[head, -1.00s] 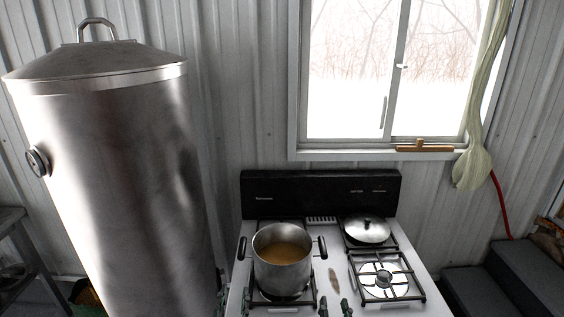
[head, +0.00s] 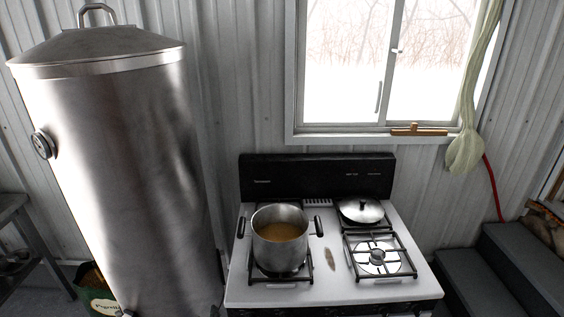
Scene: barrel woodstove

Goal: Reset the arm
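Neither of my grippers can be made out in the head view. The task names no object. A white stove (head: 322,284) with a black back panel (head: 318,178) stands in the middle. A steel pot (head: 281,257) with two dark handles and brownish liquid inside sits on its front left burner. A lidded steel pan (head: 361,210) sits on the back right burner. The front right burner (head: 379,256) is bare.
A tall steel barrel (head: 125,180) stands left of the stove. A green bucket (head: 96,301) is at its foot, partly hidden. A metal table (head: 20,225) is at the left edge. Dark steps (head: 500,280) are at the right.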

